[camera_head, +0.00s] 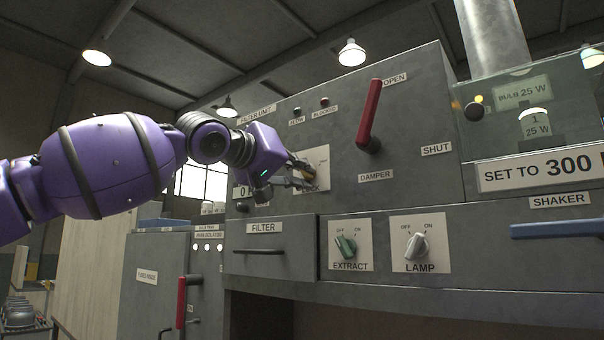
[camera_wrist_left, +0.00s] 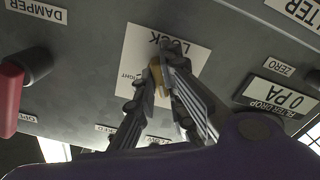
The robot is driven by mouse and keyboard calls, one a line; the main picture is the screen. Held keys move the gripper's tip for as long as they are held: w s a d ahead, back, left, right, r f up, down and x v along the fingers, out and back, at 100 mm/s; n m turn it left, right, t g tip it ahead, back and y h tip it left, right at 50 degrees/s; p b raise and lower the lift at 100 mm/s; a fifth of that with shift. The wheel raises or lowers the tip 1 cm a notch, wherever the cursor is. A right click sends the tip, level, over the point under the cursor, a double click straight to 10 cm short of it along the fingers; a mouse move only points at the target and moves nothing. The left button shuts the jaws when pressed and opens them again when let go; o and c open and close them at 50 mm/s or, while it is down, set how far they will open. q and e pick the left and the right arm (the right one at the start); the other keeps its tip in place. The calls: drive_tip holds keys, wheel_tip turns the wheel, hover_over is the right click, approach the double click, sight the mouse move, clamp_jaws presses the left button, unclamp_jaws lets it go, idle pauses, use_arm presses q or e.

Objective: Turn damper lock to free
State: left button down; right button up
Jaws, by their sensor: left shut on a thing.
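The damper lock is a small brass-coloured knob (camera_wrist_left: 156,73) on a white plate (camera_wrist_left: 138,50) marked LOCK, upside down in the wrist view. The plate (camera_head: 322,158) also shows in the head view, partly behind my fingers. My left gripper (camera_head: 307,175) is at the plate, and its two fingers (camera_wrist_left: 155,83) are shut on the knob from either side. The fingers hide much of the knob, so I cannot tell its exact angle. The red damper lever (camera_head: 370,112) stands to the right of the plate, tilted up toward OPEN. My right gripper is not in view.
Below are the filter drawer (camera_head: 270,247), the green extract knob (camera_head: 346,246) and the lamp knob (camera_head: 417,247). A blue shaker handle (camera_head: 560,229) sticks out at the right. A glass case (camera_head: 535,120) stands at the upper right. The panel face around the lock is flat.

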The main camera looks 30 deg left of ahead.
use_arm(q)
drive_tip(key=n, duration=0.4)
drive_tip(key=shift+f+b, duration=0.2)
drive_tip(key=shift+b, duration=0.1)
drive_tip(key=shift+n, duration=0.9)
drive_tip(key=c, duration=1.8)
unclamp_jaws()
drive_tip(key=shift+r, duration=0.15)
drive_tip(key=shift+s, duration=0.1)
drive_tip(key=s, duration=0.8)
drive_tip(key=s+a, duration=0.1)
drive_tip(key=s, duration=0.3)
